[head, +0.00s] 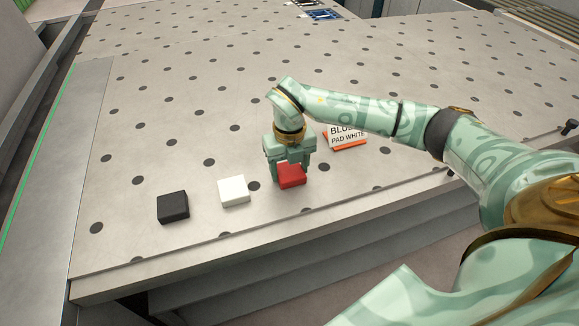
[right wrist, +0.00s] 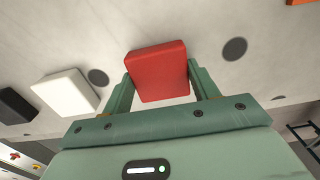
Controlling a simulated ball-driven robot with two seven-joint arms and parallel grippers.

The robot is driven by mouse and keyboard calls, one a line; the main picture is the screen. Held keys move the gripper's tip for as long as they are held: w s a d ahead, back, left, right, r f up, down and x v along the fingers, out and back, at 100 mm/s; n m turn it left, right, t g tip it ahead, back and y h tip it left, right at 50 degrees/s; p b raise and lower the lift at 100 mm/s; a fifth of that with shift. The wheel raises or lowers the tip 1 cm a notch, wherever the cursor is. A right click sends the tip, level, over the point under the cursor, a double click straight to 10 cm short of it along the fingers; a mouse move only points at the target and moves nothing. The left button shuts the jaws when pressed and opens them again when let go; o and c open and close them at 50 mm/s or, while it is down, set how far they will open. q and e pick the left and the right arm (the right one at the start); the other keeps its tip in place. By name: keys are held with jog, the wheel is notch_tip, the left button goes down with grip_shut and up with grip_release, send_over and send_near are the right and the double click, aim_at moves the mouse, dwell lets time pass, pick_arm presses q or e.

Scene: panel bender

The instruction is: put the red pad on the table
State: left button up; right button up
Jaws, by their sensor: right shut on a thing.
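The red pad (head: 292,176) is between the fingers of my right gripper (head: 289,167), near the front edge of the table (head: 210,120). In the right wrist view the red pad (right wrist: 158,72) sits between the two fingers of my right gripper (right wrist: 160,90), which is shut on it. The pad is at or close to the table top; I cannot tell whether it touches. My left gripper is not in view.
A white pad (head: 233,191) and a black pad (head: 173,206) lie on the table left of the red pad.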

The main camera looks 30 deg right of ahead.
aim_at(289, 170)
jog(key=shift+f, duration=0.15)
jog(key=o, duration=1)
jog(key=shift+o, duration=0.2)
notch_tip(289, 170, up, 12)
jog(key=p, duration=0.1)
jog(key=shift+r+p, duration=0.2)
jog(key=shift+p, duration=0.2)
